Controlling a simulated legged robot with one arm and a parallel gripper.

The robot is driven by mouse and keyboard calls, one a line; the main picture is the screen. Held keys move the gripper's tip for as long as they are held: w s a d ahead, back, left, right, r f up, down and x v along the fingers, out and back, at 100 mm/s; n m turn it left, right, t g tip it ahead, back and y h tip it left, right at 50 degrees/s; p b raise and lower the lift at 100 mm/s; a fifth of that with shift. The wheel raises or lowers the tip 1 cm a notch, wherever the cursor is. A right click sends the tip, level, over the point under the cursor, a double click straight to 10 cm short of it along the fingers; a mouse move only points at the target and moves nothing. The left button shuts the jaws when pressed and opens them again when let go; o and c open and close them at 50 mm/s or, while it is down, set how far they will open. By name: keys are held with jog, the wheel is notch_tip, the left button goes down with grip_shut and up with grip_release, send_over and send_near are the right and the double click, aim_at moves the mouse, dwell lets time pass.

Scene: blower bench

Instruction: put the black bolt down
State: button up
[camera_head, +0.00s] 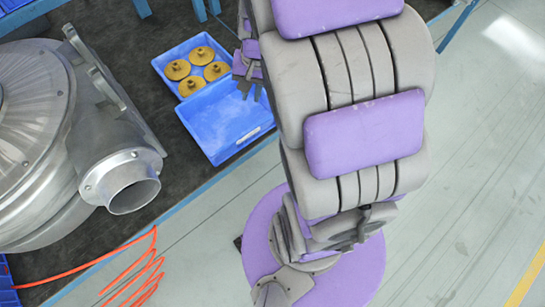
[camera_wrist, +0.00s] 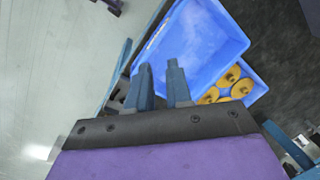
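My gripper (camera_head: 250,88) reaches down over the blue bins at the left of my arm in the head view. In the wrist view its two fingers (camera_wrist: 160,72) stand apart, with nothing seen between them. An empty blue bin (camera_wrist: 203,42) lies beyond the fingertips; it also shows in the head view (camera_head: 222,118). Beside it is a second blue bin (camera_head: 162,66) holding several gold flanged parts (camera_head: 202,56). They show at the right in the wrist view (camera_wrist: 229,76). I cannot make out the black bolt in either view.
A large silver blower (camera_head: 35,130) with a round outlet (camera_head: 130,186) fills the left of the dark bench (camera_head: 125,45). An orange hose (camera_head: 140,265) hangs by the bench edge. Pale floor (camera_head: 480,170) lies clear at the right.

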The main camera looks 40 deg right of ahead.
jog(key=s+a+r+n, duration=0.2)
jog(key=s, duration=0.5)
jog(key=s+a+r+n+g+h, duration=0.1)
jog(key=s+a+n, duration=0.2)
jog(key=s, duration=0.3)
jog(key=s+a+r+n+g, duration=0.1)
jog(key=s+a+r+n, duration=0.1)
jog(key=s, duration=0.5)
jog(key=shift+s+a+r+n+h, duration=0.25)
jog(key=shift+s+r+n+h, duration=0.05)
jog(key=shift+s+n+h, duration=0.1)
jog(key=shift+w+d, duration=0.1)
jog(key=shift+d, duration=0.05)
